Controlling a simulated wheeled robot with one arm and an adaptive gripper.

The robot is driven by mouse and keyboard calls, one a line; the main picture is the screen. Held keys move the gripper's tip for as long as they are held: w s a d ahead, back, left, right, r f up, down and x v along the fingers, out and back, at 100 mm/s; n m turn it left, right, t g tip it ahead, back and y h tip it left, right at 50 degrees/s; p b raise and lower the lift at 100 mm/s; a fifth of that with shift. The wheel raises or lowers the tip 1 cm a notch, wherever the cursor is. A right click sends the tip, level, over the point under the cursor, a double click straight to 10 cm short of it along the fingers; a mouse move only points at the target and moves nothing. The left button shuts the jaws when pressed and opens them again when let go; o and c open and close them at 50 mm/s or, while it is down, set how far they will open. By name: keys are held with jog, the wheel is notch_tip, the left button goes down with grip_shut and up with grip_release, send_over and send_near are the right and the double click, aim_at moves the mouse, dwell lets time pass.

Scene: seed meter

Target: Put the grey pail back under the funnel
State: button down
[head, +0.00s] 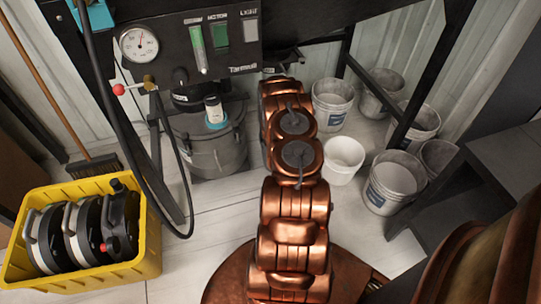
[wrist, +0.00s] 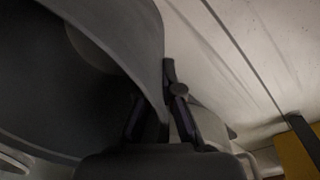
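The wall of the grey pail (wrist: 125,30) fills the upper left of the wrist view, curved, with its dark inside showing. My gripper (wrist: 160,108) is at its rim, one dark finger on the inner side and one on the outer side. The wall runs between the fingers, which appear shut on it. In the head view my copper arm reaches toward the machine and hides my gripper and the held part of the pail. The funnel cannot be made out clearly. A dark grey round vessel (head: 222,155) stands below the gauge panel, left of my arm.
A yellow crate (head: 150,250) with dark round parts stands at left, near a broom (head: 92,166). A black hose hangs before the machine's panel (head: 190,45). White pails (head: 343,158) stand right of my arm, several around a black frame leg. Pale floor between crate and arm is clear.

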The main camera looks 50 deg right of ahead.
jog(key=shift+w+d+f+b, duration=0.7)
jog(key=shift+w+d+f, duration=0.35)
jog(key=shift+w, duration=0.2)
jog(key=shift+w+d+f+b, duration=0.65)
jog(key=shift+w+d+f, duration=0.3)
jog(key=shift+w, duration=0.25)
jog(key=c, duration=1.3)
grip_release()
jog(key=shift+a+f, duration=0.1)
jog(key=shift+f, duration=0.05)
jog(key=shift+s+a+r+p, duration=0.1)
jog(key=shift+r+p, duration=0.25)
jog(key=shift+r, duration=0.95)
jog(key=shift+w+a+r+p, duration=0.15)
jog(key=shift+r+p, duration=0.2)
jog(key=shift+r, duration=0.9)
jog(key=shift+s+a+r+p, duration=0.15)
jog(key=shift+r+p, duration=0.2)
jog(key=shift+r, duration=0.95)
